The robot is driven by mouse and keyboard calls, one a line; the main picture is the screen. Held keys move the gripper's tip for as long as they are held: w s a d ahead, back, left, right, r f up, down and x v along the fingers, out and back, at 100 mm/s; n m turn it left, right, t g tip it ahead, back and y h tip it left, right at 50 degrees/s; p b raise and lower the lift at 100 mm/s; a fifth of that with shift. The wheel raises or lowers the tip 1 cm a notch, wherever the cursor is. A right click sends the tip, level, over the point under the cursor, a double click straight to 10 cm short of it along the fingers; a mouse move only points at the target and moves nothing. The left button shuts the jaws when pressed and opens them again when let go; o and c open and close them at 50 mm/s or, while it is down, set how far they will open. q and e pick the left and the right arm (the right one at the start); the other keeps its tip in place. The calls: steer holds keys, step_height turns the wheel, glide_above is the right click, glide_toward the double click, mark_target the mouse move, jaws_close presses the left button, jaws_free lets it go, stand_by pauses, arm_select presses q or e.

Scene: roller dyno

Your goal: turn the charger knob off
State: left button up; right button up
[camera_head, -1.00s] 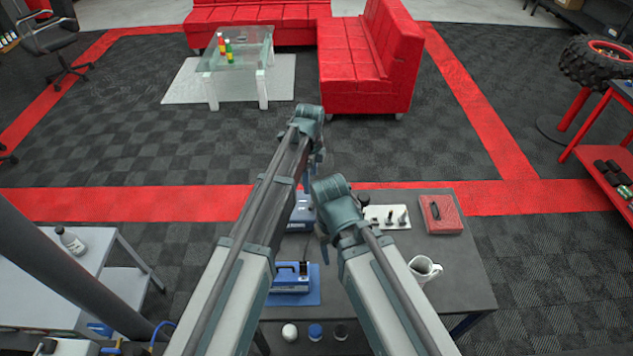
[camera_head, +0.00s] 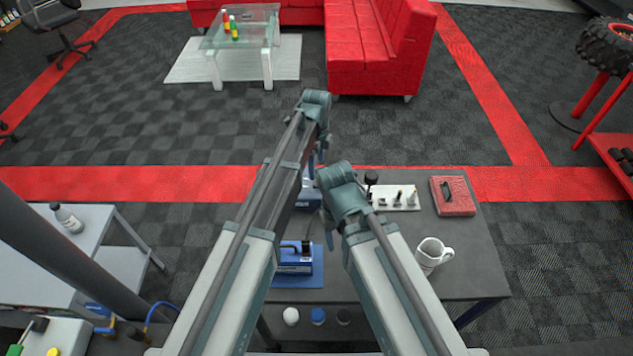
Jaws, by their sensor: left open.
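Two blue box-shaped devices are on the dark table (camera_head: 460,262). The nearer one (camera_head: 295,263) has a black handle and sits on a blue mat. The farther one (camera_head: 308,194) is partly hidden behind my arms. Either could be the charger; no knob can be made out on them. My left gripper (camera_head: 313,163) hangs above the farther blue device, open, largely hidden by my own arm. My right gripper (camera_head: 331,228) hangs below its wrist, over the table between the two devices; its fingers are too hidden to tell their state.
A white panel with dark upright pegs (camera_head: 395,198), a red case (camera_head: 453,196) and a white mug (camera_head: 432,254) stand on the table's right side. A grey side table with a bottle (camera_head: 67,218) is at left. A dark post (camera_head: 80,265) rises at lower left.

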mark_target(316, 180)
arm_select(q)
step_height(316, 180, down, 8)
steer(key=b, duration=0.6)
steer(key=shift+r+b, duration=0.2)
steer(key=shift+b, duration=0.1)
jaws_close()
